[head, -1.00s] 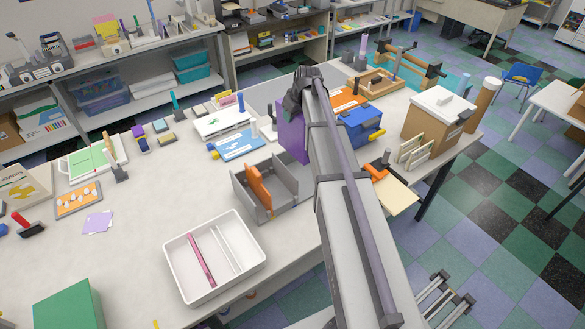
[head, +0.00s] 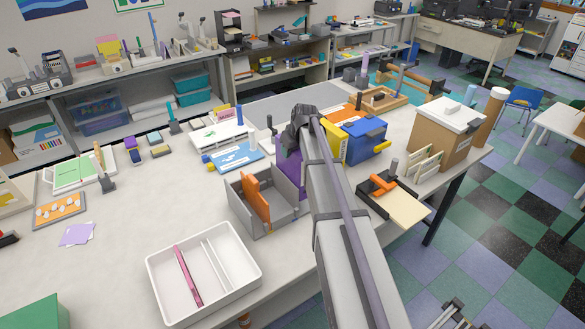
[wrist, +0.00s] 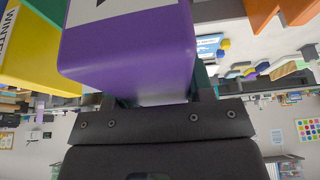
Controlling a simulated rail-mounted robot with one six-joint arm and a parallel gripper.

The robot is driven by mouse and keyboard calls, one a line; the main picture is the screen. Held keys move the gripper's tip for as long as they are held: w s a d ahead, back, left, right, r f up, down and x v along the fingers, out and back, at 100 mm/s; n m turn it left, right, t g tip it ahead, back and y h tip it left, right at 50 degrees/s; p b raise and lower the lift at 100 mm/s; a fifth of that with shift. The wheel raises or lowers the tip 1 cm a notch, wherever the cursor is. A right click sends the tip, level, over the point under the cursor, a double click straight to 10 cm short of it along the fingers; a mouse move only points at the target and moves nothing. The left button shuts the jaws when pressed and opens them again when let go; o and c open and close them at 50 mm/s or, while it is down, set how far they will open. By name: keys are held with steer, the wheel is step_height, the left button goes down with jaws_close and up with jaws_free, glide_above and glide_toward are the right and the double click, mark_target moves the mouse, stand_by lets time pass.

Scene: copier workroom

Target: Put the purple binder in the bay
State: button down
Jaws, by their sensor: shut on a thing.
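The purple binder (head: 289,172) is upright at the back right of the grey open-topped holder (head: 281,219), partly hidden by my arm. The holder has an orange binder (head: 256,198) standing in it, with open space to its right, and appears to be the bay. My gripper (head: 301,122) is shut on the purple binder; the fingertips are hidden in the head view. In the wrist view the purple binder (wrist: 130,55) fills the space in front of the jaws. I cannot tell whether its lower edge touches the table.
A yellow binder (head: 334,143) and a blue box (head: 364,140) stand just right of my gripper. A white tray (head: 158,288) with a pink item lies in front of the holder. A black and orange device (head: 383,185) sits right of my arm. The table's left middle is mostly clear.

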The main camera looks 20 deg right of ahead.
step_height(320, 180, down, 5)
steer(key=b, duration=0.4)
steer(key=shift+r, duration=0.4)
steer(key=shift+f, duration=0.2)
steer(key=c, duration=0.5)
jaws_free()
steer(key=p+v, duration=1.1)
steer(key=v, duration=0.1)
steer(key=shift+s+r, duration=0.1)
steer(key=shift+r, duration=0.25)
steer(key=shift+s+a+f, duration=0.1)
steer(key=s+a+f+m+g, duration=0.1)
steer(key=s+a+g, duration=0.1)
steer(key=s+a, duration=0.9)
steer(key=s+a+m+g, duration=0.1)
steer(key=s+a+g, duration=0.1)
steer(key=s+a, duration=1)
step_height(320, 180, down, 11)
steer(key=s+d+b, duration=0.1)
steer(key=d+b, duration=0.1)
steer(key=b, duration=0.8)
steer(key=shift+s+d+h, duration=0.15)
steer(key=shift+d+h, duration=0.15)
